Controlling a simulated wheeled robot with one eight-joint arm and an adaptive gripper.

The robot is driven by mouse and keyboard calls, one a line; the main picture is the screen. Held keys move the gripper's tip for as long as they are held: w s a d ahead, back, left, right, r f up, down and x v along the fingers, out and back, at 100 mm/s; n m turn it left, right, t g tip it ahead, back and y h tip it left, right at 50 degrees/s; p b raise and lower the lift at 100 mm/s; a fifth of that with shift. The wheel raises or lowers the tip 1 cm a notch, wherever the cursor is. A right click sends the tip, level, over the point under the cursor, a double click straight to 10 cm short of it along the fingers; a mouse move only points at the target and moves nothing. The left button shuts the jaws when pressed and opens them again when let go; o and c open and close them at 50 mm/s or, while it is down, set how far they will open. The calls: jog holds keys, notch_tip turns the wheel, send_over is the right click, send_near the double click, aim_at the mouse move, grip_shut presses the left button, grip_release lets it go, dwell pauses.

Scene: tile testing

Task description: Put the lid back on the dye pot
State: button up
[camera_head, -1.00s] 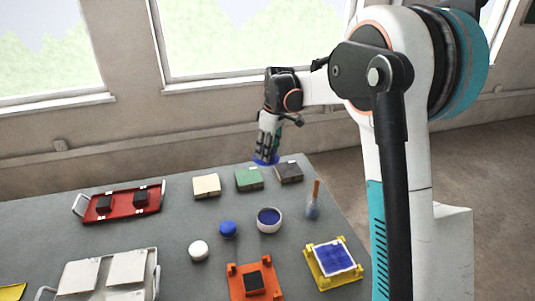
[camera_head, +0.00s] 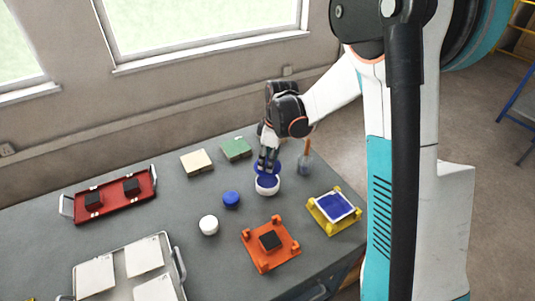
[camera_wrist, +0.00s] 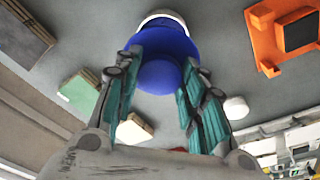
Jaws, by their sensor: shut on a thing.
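My gripper (camera_head: 268,167) is shut on the knob of the blue lid (camera_head: 258,169) and points down at the dye pot (camera_head: 267,188). The pot is a white round bowl on the table. In the head view the lid is just above the pot and slightly behind its opening. In the wrist view my fingers (camera_wrist: 162,60) are on either side of the lid's knob. The wide blue lid (camera_wrist: 178,36) there covers most of the pot, whose white rim (camera_wrist: 165,14) shows beyond it. I cannot tell whether lid and rim touch.
A brush jar (camera_head: 305,164) stands close right of the pot. A small blue round item (camera_head: 231,199) and a white one (camera_head: 209,225) are at left. An orange stand (camera_head: 257,251) and yellow stand (camera_head: 323,222) are in front. Tile blocks (camera_head: 236,149) lie behind.

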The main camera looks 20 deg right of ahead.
jog(key=shift+f+b, duration=1.8)
jog(key=shift+f, duration=1)
jog(key=shift+f+b, duration=0.15)
jog(key=shift+b, duration=0.4)
dwell(0.6)
jog(key=o, duration=1.3)
jog(key=shift+o, duration=0.5)
jog(key=o, duration=0.4)
